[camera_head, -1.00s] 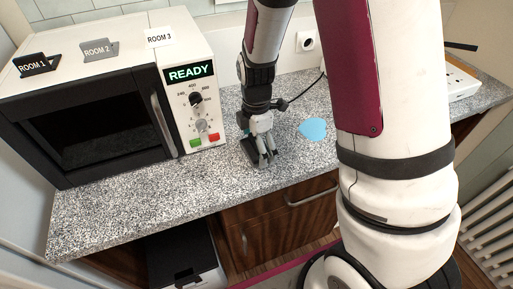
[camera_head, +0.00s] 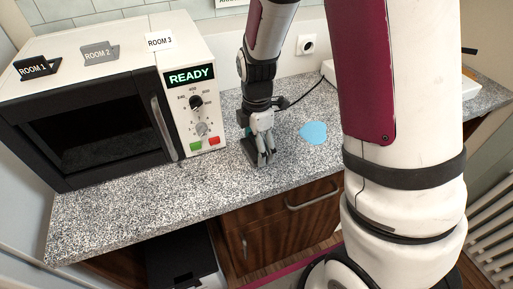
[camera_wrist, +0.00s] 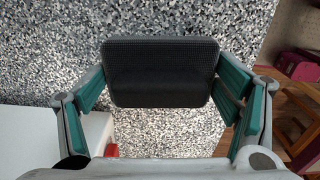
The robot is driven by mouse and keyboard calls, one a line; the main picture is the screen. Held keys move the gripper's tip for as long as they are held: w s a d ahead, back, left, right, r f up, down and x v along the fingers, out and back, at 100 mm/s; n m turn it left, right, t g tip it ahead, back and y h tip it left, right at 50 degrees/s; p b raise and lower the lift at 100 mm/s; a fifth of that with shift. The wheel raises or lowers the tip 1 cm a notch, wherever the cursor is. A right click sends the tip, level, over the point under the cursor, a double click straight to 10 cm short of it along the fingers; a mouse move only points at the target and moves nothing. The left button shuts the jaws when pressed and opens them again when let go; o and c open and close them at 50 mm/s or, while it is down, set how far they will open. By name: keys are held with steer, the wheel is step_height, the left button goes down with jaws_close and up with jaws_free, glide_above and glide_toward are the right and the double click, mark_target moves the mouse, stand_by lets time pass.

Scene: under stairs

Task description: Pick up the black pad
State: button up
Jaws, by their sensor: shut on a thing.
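The black pad (camera_wrist: 160,75) is a dark, rounded block with a textured top edge. In the wrist view it sits between the two teal-lined fingers of my gripper (camera_wrist: 162,88), which close on its left and right ends. In the head view, my gripper (camera_head: 264,157) points down at the counter just right of the microwave. The dark pad (camera_head: 249,152) shows partly beside the fingers, low at the counter top. The fingers hide the rest of it. I cannot tell whether it touches the counter.
The speckled counter (camera_head: 140,205) has free room in front of the microwave (camera_head: 187,120). A light blue round piece (camera_head: 313,132) lies to the right of my gripper. Room signs (camera_head: 98,52) stand on the microwave. A cable runs behind the gripper to the wall.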

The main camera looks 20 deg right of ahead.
steer(key=shift+s+r, duration=0.25)
steer(key=shift+r, duration=0.3)
steer(key=shift+s+r, duration=0.2)
steer(key=shift+r, duration=0.3)
steer(key=s+r+p, duration=0.1)
steer(key=s+p, duration=0.5)
steer(key=s, duration=0.9)
steer(key=shift+r, duration=0.2)
steer(key=shift+s, duration=0.1)
steer(key=o, duration=0.4)
steer(key=c, duration=0.5)
steer(key=shift+c, duration=0.2)
